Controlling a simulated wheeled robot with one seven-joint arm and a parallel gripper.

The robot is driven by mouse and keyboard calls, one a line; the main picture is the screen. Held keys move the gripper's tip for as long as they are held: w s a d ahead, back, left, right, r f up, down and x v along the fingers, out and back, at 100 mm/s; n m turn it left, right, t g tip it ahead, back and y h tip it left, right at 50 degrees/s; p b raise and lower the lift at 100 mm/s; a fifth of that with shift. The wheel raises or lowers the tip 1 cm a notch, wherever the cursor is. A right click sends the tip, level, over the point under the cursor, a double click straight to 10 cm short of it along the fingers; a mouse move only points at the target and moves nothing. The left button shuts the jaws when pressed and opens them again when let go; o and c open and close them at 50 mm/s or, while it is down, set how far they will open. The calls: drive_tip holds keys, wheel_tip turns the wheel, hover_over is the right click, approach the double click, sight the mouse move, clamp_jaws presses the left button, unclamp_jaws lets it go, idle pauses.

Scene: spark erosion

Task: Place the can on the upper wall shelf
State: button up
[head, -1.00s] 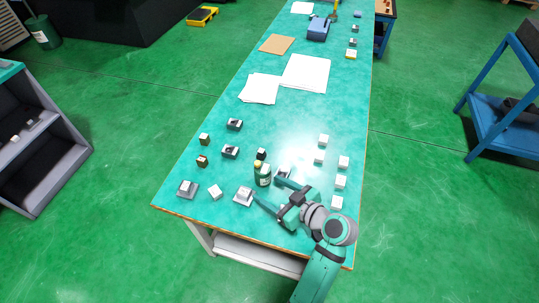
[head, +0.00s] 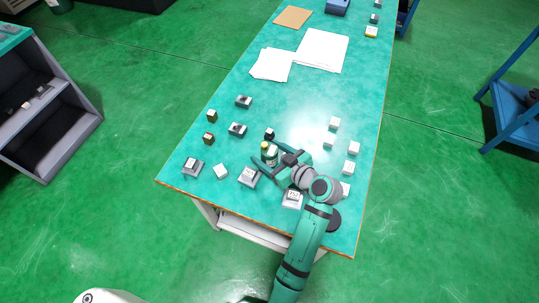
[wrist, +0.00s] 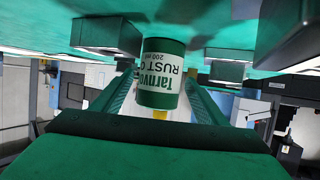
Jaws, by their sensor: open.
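The can (head: 271,155) is a small green bottle-like can with a white label and a yellowish top. It stands upright on the teal bench top (head: 300,110). In the wrist view the can (wrist: 163,75) appears upside down, its label reading "RUST", between the two green fingers. My gripper (head: 265,158) is open, low over the bench, with one finger on each side of the can. I cannot tell whether either finger touches it. The upper wall shelf is not recognisable in any view.
Several grey metal blocks, such as one (head: 249,177) near the gripper, and white cubes (head: 349,167) lie around the can. Papers (head: 322,50) lie farther up the bench. A grey shelf unit (head: 45,130) stands left and a blue trolley (head: 515,95) right. Green floor between is clear.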

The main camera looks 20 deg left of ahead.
sight(263, 149)
drive_tip(key=shift+x, duration=1.7)
drive_tip(key=shift+w+d+f, duration=0.1)
drive_tip(key=c, duration=1.3)
drive_tip(key=shift+c, duration=0.8)
